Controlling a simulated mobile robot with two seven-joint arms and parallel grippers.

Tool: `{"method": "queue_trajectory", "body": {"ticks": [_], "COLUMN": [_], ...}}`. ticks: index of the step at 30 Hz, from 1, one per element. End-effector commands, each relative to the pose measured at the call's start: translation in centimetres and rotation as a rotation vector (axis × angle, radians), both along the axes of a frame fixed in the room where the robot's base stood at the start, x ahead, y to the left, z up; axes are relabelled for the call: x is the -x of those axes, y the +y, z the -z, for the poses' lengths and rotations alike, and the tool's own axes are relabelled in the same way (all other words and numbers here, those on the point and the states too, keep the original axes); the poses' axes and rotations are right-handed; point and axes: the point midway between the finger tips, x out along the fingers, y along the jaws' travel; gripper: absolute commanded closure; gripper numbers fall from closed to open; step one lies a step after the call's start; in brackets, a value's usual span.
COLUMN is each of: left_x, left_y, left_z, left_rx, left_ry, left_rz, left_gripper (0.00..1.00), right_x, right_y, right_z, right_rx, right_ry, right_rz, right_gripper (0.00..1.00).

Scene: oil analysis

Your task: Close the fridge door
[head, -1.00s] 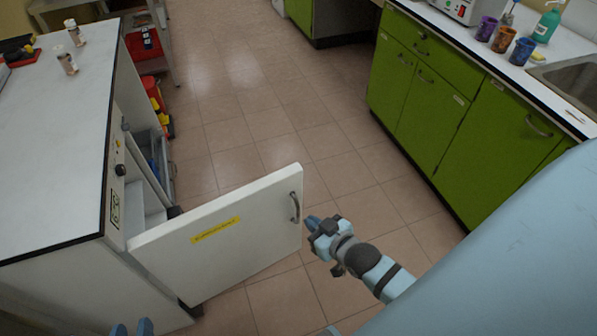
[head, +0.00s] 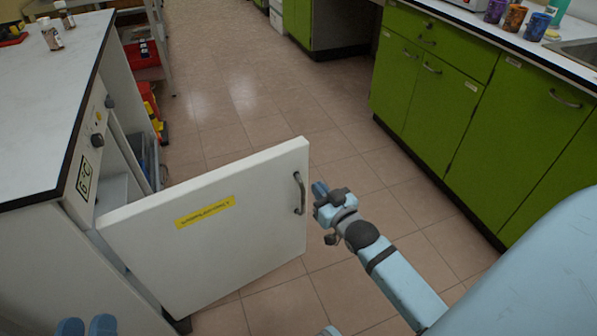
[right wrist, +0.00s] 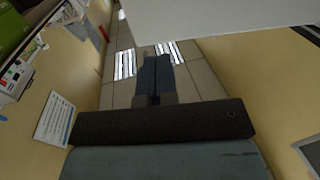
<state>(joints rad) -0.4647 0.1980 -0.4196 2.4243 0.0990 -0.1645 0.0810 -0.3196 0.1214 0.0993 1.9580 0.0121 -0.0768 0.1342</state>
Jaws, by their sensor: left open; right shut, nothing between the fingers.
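The white fridge door (head: 240,245) stands wide open in the head view, swung out to the right from the fridge (head: 88,160) under the left counter. It carries a yellow label (head: 205,212) and a grey handle (head: 299,193) near its free edge. My right gripper (head: 319,188) is shut and empty, just right of the handle and apart from it. In the right wrist view its fingers (right wrist: 157,75) lie together, with a white panel, probably the door, at the top.
The white counter (head: 30,120) at left holds small bottles (head: 50,34). Green cabinets (head: 480,110) line the right side. Red and yellow boxes (head: 150,110) sit beyond the fridge. The tiled floor (head: 270,100) between is clear.

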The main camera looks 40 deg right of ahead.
Motion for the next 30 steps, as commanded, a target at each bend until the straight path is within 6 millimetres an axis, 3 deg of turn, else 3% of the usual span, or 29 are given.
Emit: {"method": "queue_trajectory", "body": {"ticks": [6,12,18,30], "left_x": [-0.2,-0.3,-0.3,-0.3], "left_y": [-0.3,-0.4,-0.5,-0.5], "left_z": [2.1,3.9,4.6,4.6], "left_rx": [-0.017,-0.045,-0.059,-0.061], "left_ry": [0.043,0.097,0.126,0.129], "left_rz": [0.020,0.036,0.046,0.047], "left_gripper": [0.57,0.57,0.57,0.57], "right_x": [-5.0,-8.2,-9.6,-9.8], "right_y": [-0.3,-0.4,-0.5,-0.5], "right_z": [0.3,0.3,0.1,0.1], "right_rx": [0.001,0.001,0.001,0.001], "right_ry": [-0.003,-0.002,0.001,0.001], "right_rz": [0.000,-0.001,-0.001,-0.001], "right_gripper": [1.00,1.00,1.00,1.00]}}
